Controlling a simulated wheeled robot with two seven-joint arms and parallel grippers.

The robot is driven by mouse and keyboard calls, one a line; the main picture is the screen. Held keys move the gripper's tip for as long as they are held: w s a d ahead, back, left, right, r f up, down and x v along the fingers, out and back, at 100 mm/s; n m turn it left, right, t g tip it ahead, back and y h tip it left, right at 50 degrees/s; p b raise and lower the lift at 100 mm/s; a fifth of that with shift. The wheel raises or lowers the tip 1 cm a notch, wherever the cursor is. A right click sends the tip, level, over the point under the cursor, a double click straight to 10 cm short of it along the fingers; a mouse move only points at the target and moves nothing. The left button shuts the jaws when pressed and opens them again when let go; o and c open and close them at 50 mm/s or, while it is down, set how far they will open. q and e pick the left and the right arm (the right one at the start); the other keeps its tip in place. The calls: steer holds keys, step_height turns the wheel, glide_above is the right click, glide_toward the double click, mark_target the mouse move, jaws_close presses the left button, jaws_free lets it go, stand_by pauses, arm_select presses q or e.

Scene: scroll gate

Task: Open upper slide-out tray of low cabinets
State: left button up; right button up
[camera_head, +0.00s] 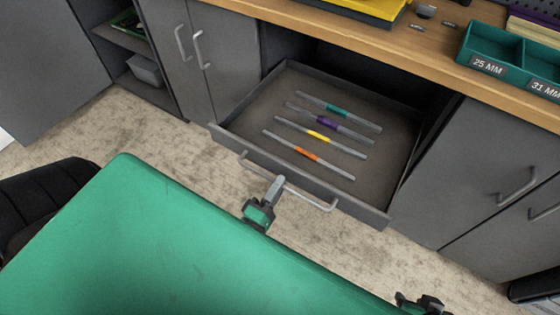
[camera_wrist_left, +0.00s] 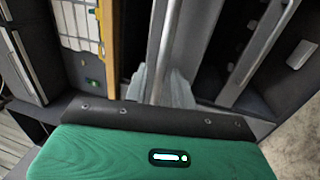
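The upper slide-out tray (camera_head: 375,180) of the low cabinets is pulled well out, its grey interior open to view. Several clear tubes with teal, purple, yellow and orange bands lie in it. A bar handle (camera_head: 310,198) runs along its front. My left gripper (camera_head: 276,184) is at this handle, left of its middle. In the left wrist view the grey fingers (camera_wrist_left: 163,88) sit on both sides of the handle bar (camera_wrist_left: 161,50) and appear closed on it. My right gripper (camera_head: 420,304) is at the bottom edge, away from the tray, its fingers unclear.
A wooden worktop (camera_head: 340,32) above holds a yellow item (camera_head: 372,8) and teal bins (camera_head: 505,58). Closed grey doors flank the tray; an open shelf holds a grey bin (camera_head: 146,70). My green body covers the lower left. Carpet lies in front.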

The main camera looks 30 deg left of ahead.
arm_select(q)
steer(key=s+f, duration=0.2)
steer(key=s, duration=1)
steer(key=shift+s+a+f, duration=0.2)
steer(key=shift+f, duration=0.1)
arm_select(e)
steer(key=shift+w+a+f, duration=0.1)
steer(key=shift+w+a, duration=0.15)
steer(key=shift+a, duration=0.25)
steer(key=shift+d, duration=0.1)
